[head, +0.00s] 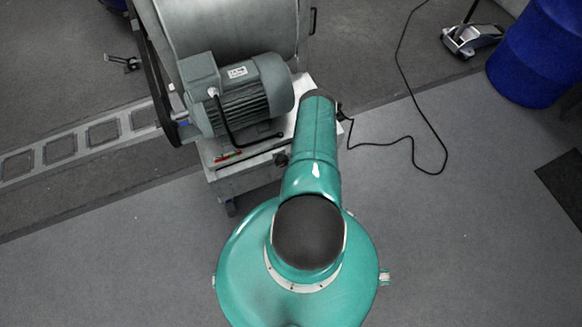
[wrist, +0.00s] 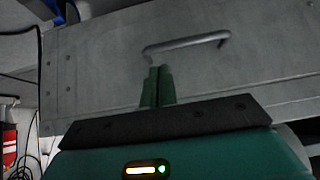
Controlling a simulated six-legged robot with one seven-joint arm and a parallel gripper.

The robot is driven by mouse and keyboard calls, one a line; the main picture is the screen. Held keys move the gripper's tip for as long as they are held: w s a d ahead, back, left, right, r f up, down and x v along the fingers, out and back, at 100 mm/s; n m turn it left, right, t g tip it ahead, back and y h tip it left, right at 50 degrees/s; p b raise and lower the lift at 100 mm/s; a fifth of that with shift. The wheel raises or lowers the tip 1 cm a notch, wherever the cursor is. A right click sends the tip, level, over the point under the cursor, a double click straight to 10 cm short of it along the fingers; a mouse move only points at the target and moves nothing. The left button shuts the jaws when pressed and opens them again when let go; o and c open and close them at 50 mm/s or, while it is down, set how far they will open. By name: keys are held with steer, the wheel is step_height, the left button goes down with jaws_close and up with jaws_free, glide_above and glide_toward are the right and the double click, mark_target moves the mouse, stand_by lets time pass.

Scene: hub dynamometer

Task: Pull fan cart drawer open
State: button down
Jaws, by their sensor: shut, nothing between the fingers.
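The grey drawer front (wrist: 105,60) of the fan cart fills most of the wrist view, with rivets at its left side. In the head view the fan cart (head: 225,170) carries a grey motor (head: 240,95). My arm hides the gripper and handle there.
A large grey fan housing (head: 230,25) stands behind the motor. A black cable (head: 412,137) lies on the floor right of the cart. A blue barrel (head: 540,55) and a floor jack (head: 470,38) stand at upper right. The floor at lower left is clear.

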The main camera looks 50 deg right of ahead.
steer(key=shift+x, duration=2.35)
steer(key=shift+s+a, duration=0.15)
steer(key=shift+s, duration=0.05)
